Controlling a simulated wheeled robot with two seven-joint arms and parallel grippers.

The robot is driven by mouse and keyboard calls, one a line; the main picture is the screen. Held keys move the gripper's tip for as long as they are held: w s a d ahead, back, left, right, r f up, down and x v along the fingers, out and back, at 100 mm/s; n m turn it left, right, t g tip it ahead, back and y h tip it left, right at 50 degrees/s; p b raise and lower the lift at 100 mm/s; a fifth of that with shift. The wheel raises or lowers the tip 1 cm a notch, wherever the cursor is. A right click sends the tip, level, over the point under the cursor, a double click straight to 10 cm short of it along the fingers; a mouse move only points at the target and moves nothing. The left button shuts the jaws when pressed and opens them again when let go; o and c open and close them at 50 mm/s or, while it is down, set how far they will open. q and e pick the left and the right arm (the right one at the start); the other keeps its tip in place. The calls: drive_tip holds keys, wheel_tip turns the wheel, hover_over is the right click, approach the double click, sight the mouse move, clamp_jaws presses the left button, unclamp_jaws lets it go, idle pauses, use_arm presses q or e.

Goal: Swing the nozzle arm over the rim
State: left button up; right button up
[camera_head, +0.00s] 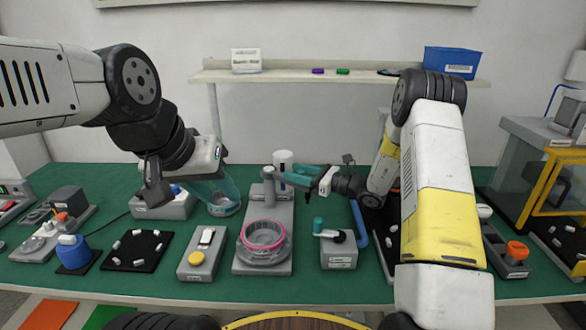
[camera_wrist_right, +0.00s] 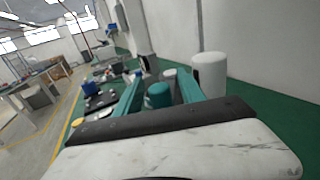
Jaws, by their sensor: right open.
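The nozzle arm (camera_head: 268,172) stands on a grey post at the back of a grey fixture base (camera_head: 284,215). A clear hub with a pink rim (camera_head: 263,234) sits on the front of that base. My right gripper (camera_head: 288,176) reaches in from the right beside the post, behind the rim. Its teal fingers are open. In the right wrist view a teal knob (camera_wrist_right: 158,95) shows between the open fingers, apparently untouched. My left gripper (camera_head: 215,187) points down at the left, away from the fixture; its fingers overlap a clear bluish vessel, and I cannot tell their opening.
A white cylinder (camera_head: 283,158) stands close behind my right gripper. A grey box with a teal-handled lever (camera_head: 338,250) stands right of the fixture, and a grey box with a yellow button (camera_head: 203,252) left of it. A shelf (camera_head: 300,73) runs along the wall.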

drive_tip(key=shift+x, duration=0.85)
clamp_jaws()
idle(0.8)
